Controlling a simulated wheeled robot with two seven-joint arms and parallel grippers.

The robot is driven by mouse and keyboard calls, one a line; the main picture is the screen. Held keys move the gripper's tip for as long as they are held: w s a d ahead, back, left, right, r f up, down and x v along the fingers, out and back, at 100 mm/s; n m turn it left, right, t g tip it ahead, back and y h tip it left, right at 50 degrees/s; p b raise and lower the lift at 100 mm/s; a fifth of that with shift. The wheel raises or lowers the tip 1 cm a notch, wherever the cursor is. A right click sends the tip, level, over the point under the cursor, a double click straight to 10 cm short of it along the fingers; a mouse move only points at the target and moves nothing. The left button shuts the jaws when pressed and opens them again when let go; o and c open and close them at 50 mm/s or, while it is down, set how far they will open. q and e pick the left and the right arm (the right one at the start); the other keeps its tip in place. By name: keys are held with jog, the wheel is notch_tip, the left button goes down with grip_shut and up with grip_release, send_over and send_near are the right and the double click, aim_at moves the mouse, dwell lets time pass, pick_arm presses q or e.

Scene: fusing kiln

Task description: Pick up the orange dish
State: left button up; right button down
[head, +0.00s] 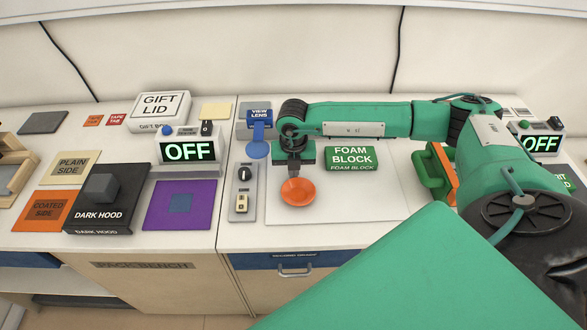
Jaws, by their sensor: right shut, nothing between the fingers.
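The orange dish (298,192) is a small round bowl. It sits on a pale mat (350,208) on the right part of the bench. My right gripper (294,174) points down just above and behind the dish, near its back rim. It is shut with nothing in it. Whether the fingertips touch the dish cannot be told from this view. My left gripper is not in view.
A green foam block (350,158) lies right of my right gripper. A switch panel (243,192) and a blue view lens (257,136) stand to the left. The black dark hood (105,198) is further left. The mat's front right is clear.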

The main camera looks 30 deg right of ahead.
aim_at(295, 219)
jog(key=shift+s, duration=0.1)
jog(key=shift+s+a, duration=0.2)
jog(key=shift+s, duration=0.1)
jog(key=s+a+b, duration=0.1)
jog(key=s+a, duration=0.1)
jog(key=s, duration=0.1)
jog(key=s+a+b, duration=0.1)
jog(key=s+a, duration=0.1)
jog(key=s, duration=0.1)
jog(key=s+a+b, duration=0.1)
jog(key=s+a, duration=0.1)
jog(key=s, duration=0.1)
jog(key=shift+s, duration=0.4)
jog(key=shift+s+a, duration=0.15)
jog(key=shift+s, duration=0.05)
jog(key=shift+w, duration=0.1)
